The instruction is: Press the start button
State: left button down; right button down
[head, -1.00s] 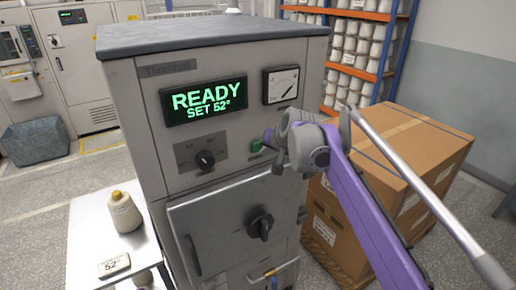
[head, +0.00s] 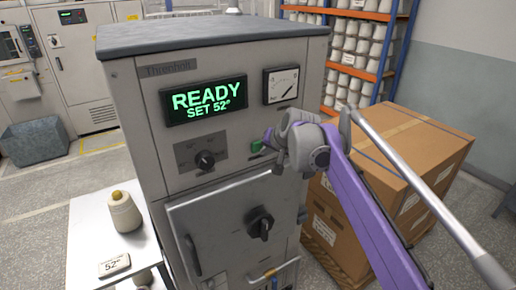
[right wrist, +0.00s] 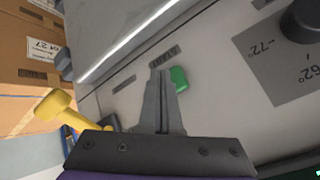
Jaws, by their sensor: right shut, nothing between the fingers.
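The green start button (head: 256,146) is on the front of the grey cabinet (head: 150,150), below the gauge and right of the dial. My right gripper (head: 268,138) is at the cabinet front, beside the button. In the right wrist view its fingers (right wrist: 161,76) are shut and empty, with the tips just left of the green button (right wrist: 180,79) and near the START label (right wrist: 163,57). I cannot tell whether the tips touch the panel. The display (head: 204,101) reads READY, SET 52°. My left gripper is not in view.
A temperature dial (head: 205,160) and a door with a black knob (head: 260,223) are on the cabinet front. Cardboard boxes (head: 425,150) stand close on the right. A white side table (head: 85,225) with a bobbin (head: 124,212) stands left. A yellow knobbed part (right wrist: 55,112) shows near the wrist.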

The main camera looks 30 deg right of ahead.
dwell(0.7)
jog(key=shift+w, duration=0.45)
jog(key=shift+w+p, duration=0.3)
jog(key=shift+w, duration=0.15)
dwell(0.5)
jog(key=shift+s, duration=0.9)
jog(key=s, duration=0.5)
jog(key=shift+d, duration=0.2)
dwell(0.8)
